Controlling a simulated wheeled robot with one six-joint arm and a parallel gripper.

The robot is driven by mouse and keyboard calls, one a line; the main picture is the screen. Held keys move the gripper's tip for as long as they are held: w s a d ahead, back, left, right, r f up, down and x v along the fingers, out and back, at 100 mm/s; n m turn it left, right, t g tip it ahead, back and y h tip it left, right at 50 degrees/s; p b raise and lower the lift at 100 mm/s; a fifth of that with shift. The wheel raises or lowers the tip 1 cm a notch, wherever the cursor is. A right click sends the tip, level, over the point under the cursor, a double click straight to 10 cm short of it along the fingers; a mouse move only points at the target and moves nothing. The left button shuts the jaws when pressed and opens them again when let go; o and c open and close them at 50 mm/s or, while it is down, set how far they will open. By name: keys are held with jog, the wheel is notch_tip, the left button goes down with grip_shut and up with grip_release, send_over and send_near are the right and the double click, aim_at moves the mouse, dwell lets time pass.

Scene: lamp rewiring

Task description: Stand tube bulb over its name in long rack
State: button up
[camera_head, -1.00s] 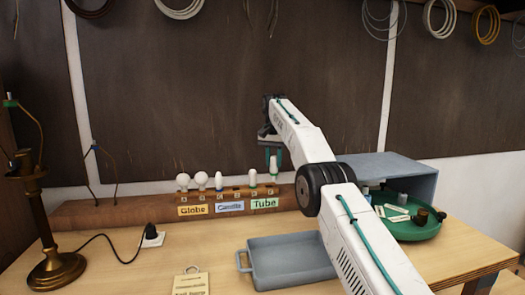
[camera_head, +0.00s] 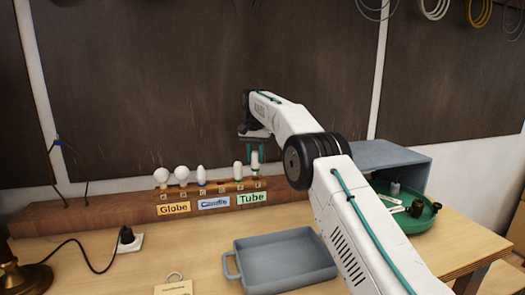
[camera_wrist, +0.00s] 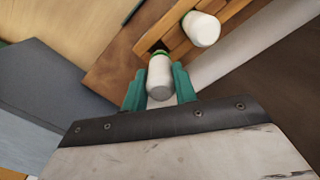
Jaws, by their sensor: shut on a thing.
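Two globe bulbs (camera_head: 171,176) and a candle bulb (camera_head: 202,174) stand further left in the rack. A grey tray (camera_head: 285,256) lies in front. A green round tray (camera_head: 412,218) with small parts and a grey bin (camera_head: 398,160) are at the right.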

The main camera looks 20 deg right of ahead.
aim_at(256, 171)
jog(key=shift+d+f, duration=0.1)
jog(key=shift+f, duration=1.45)
jog(key=shift+f, duration=0.2)
jog(key=o, duration=1)
